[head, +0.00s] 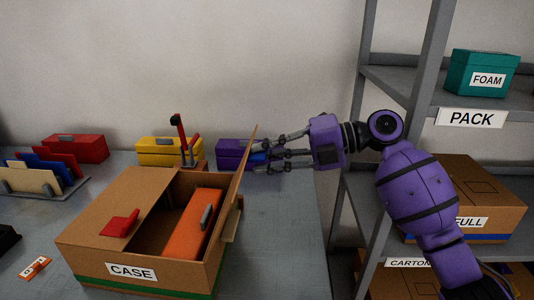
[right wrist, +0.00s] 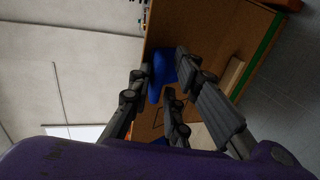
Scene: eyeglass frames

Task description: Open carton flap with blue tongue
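The carton marked CASE (head: 128,271) stands on the table. Its left flap lies flat and carries a red tongue (head: 120,223). Its right flap (head: 241,178) stands up steeply, leaning a little right, so the right part of the carton is open and an orange case (head: 196,222) shows inside. The blue tongue (right wrist: 161,72) is on the outer face of this flap. My right gripper (head: 262,156) is at the tongue from the right, its fingers apart around it; firm contact cannot be made out. My left gripper is out of view.
Red (head: 75,149), yellow (head: 170,151) and purple (head: 233,153) boxes line the table's back. A rack of upright cards (head: 45,172) stands at the left. A grey shelf (head: 440,112) with boxes is at the right. The table right of the carton is bare.

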